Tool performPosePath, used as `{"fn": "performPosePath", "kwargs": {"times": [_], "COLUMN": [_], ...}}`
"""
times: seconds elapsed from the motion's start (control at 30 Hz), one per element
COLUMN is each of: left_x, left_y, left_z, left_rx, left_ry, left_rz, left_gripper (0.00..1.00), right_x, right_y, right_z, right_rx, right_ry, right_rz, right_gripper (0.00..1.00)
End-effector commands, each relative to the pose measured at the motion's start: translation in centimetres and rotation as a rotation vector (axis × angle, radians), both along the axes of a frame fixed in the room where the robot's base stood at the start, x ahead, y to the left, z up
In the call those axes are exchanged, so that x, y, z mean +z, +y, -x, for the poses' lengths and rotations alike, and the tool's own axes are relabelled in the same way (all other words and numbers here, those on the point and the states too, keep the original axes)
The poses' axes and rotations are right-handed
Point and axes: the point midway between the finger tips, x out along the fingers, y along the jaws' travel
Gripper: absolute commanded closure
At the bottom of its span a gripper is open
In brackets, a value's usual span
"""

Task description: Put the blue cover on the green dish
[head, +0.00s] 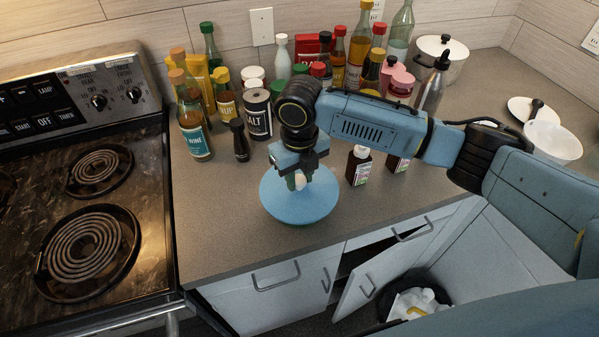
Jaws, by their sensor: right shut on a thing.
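The blue cover (311,213), a round lid, is at the front of the grey counter, to the right of the stove. My right gripper (300,182) is above the middle of the cover, pointing down, and is shut on its pale knob. The cover looks about level. I cannot tell whether the cover rests on something or hangs just above the counter. My left gripper is not in view.
Several bottles and jars, such as a wine bottle (196,141) and a salt can (258,115), crowd the counter behind the cover. A small brown bottle (358,166) stands to its right. The coil stove (75,220) is at left. A cabinet door (375,280) below stands ajar.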

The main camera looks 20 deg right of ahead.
Motion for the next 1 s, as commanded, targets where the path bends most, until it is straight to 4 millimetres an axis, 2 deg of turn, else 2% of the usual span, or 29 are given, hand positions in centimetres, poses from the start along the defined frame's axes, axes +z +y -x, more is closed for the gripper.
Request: {"fn": "performPosePath", "kwargs": {"times": [0.2,0.23,0.4,0.67,0.77,0.87,1.0], "left_x": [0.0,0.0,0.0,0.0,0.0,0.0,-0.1], "left_y": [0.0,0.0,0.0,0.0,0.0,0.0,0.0], "left_z": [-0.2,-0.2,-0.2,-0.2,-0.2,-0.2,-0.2], "left_rx": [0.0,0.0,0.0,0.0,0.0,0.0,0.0], "left_ry": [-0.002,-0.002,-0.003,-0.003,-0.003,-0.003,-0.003], "left_rz": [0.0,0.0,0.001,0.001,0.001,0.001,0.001], "left_gripper": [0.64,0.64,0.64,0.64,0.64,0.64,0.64], "right_x": [-0.4,-0.4,-0.4,-0.3,0.3,1.7,4.8], "right_y": [0.0,0.0,0.0,0.0,0.0,0.0,0.0], "right_z": [0.0,0.0,0.0,0.0,0.0,-0.1,-0.1], "right_rx": [0.0,0.0,0.0,0.0,0.0,0.0,0.001], "right_ry": [-0.001,0.0,0.0,-0.001,-0.002,-0.004,-0.006], "right_rz": [-0.001,-0.001,0.0,0.0,-0.001,-0.002,-0.003], "right_gripper": [0.93,0.68,0.49,0.49,0.49,0.49,0.49]}}
